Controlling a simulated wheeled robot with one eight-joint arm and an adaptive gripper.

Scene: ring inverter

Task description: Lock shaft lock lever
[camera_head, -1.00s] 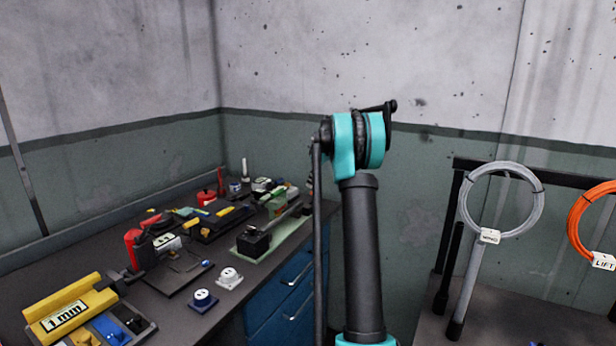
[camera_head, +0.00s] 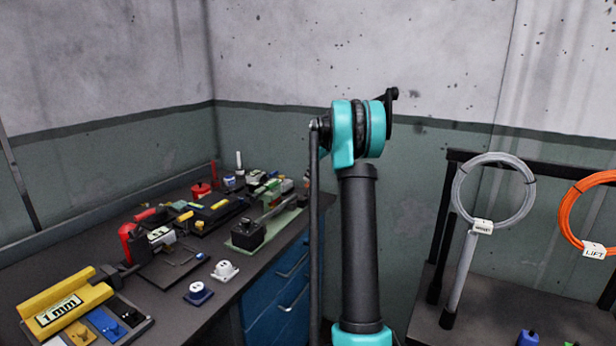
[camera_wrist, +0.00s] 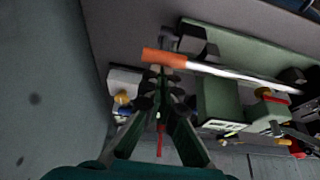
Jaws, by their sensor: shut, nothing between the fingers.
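In the wrist view, a lever with an orange grip (camera_wrist: 165,58) and a bright metal rod (camera_wrist: 235,73) lies across the picture, above a green device (camera_wrist: 218,100). It may be the shaft lock lever, but I cannot be sure. My gripper (camera_wrist: 167,77) is shut and empty, its fingertips close to the orange grip. I cannot tell if they touch it. In the head view, a green baseplate (camera_head: 272,230) with a black block and a long bar sits at the bench's right edge. My gripper is not visible there.
The dark bench (camera_head: 150,300) is crowded with tools, including a yellow "1 mm" tool (camera_head: 62,308), sockets (camera_head: 225,271) and a red container (camera_head: 201,190). Right of my arm, a rack (camera_head: 447,200) holds a grey cable ring (camera_head: 460,200) and an orange one (camera_head: 566,220).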

